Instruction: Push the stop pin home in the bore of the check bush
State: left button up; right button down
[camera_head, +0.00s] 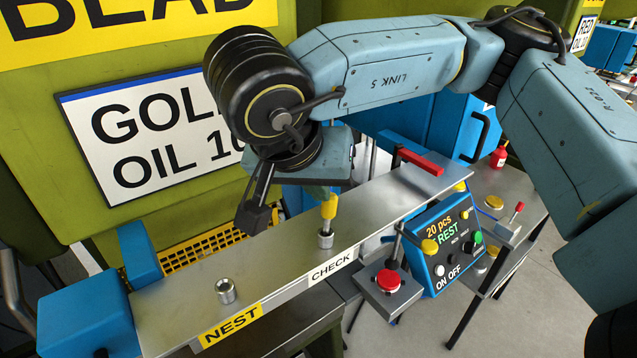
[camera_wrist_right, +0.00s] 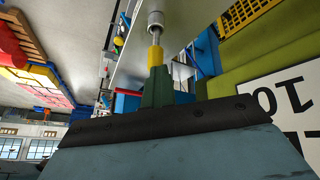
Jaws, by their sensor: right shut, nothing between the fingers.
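The check bush (camera_head: 325,240) is a small silver cylinder standing on the rail beside the CHECK label; it also shows at the top of the right wrist view (camera_wrist_right: 155,18). The stop pin (camera_head: 328,206) has a yellow head and a thin silver shank. It stands upright over the bush, its lower end at the bore; a length of shank shows between head and bush in the right wrist view (camera_wrist_right: 155,54). My right gripper (camera_wrist_right: 157,75) is shut, directly above the yellow head, its fingertips at or very near the head's top. Exact contact is hidden. My left gripper is out of view.
Another silver bush (camera_head: 226,291) stands by the NEST label (camera_head: 231,325). Blue blocks (camera_head: 82,322) sit at the rail's left end. A red bar (camera_head: 421,162) is at its right. A red push button (camera_head: 388,280) and a blue control box (camera_head: 440,245) stand in front.

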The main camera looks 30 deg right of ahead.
dwell(0.4)
jog(key=shift+s+a+n+t+h+b, duration=0.1)
jog(key=shift+a+n+t+h+b, duration=0.1)
jog(key=shift+n+t+b, duration=0.5)
jog(key=shift+s+a+n+t+h+b, duration=0.1)
jog(key=shift+n+t+h+b, duration=0.1)
jog(key=shift+n+t+b, duration=0.45)
jog(key=shift+t, duration=0.25)
jog(key=c, duration=2.1)
grip_release()
jog(key=o, duration=0.4)
jog(key=v, duration=1.3)
jog(key=shift+r+b, duration=0.2)
jog(key=shift+b, duration=0.2)
jog(key=shift+a, duration=0.1)
